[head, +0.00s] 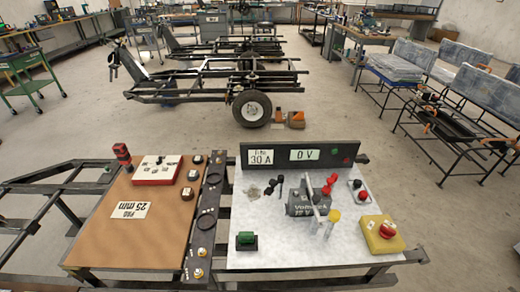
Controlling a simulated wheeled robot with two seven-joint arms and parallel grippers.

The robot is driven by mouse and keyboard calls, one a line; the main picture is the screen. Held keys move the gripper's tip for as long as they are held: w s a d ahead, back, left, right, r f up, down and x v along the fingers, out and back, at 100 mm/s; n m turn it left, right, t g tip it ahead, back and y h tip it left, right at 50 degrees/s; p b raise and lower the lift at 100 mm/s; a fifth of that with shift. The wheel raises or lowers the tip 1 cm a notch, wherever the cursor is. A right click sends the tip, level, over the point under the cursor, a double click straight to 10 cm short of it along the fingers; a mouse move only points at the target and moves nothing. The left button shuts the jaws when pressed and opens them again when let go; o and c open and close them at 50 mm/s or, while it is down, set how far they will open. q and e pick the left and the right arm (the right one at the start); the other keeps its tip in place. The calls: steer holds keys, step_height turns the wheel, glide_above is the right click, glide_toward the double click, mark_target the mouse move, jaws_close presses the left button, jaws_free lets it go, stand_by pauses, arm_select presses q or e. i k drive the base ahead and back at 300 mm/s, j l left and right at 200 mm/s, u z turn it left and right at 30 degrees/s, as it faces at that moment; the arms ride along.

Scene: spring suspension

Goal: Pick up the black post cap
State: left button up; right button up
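A small black piece (269,190), which looks like the black post cap, is on the white work surface to the left of the grey battery. A second small black piece (280,181) stands close to its right. They are too small to tell which is the cap and which is a clamp or cable end. The grey battery (300,206) has lettering on its front. Red pieces (327,190) are at its upper right. Neither of my grippers is in view.
A green block (246,240), a yellow box with a red button (383,235) and a yellow-topped clear tube (333,220) share the white board (300,255). A display panel (330,153) stands at its back edge. The brown board (115,245) lies left.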

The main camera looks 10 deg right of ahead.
mark_target(356, 184)
steer(key=z, duration=1.25)
